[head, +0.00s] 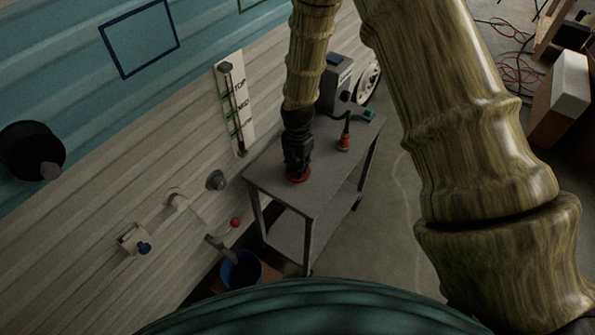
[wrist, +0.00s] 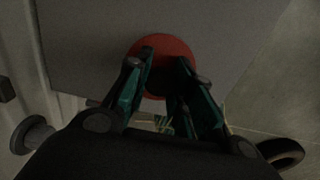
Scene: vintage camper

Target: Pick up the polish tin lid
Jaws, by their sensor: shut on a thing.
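The polish tin lid is a flat red disc (head: 298,177) on the grey table (head: 284,194), near its left corner in the head view. In the wrist view the red lid (wrist: 163,50) lies at top centre, partly hidden by my fingers. My gripper (head: 297,172) points down at the lid. In the wrist view my gripper's green fingers (wrist: 166,66) stand over the lid's near part and are shut on it. I cannot tell whether the lid is lifted off the tabletop.
A red bottle with a green top (head: 345,138) stands on the table to the right of my gripper. A grey box-shaped machine (head: 336,82) is at the table's back. The camper wall, with a lever tap (head: 216,243), is to the left. Open floor lies to the right.

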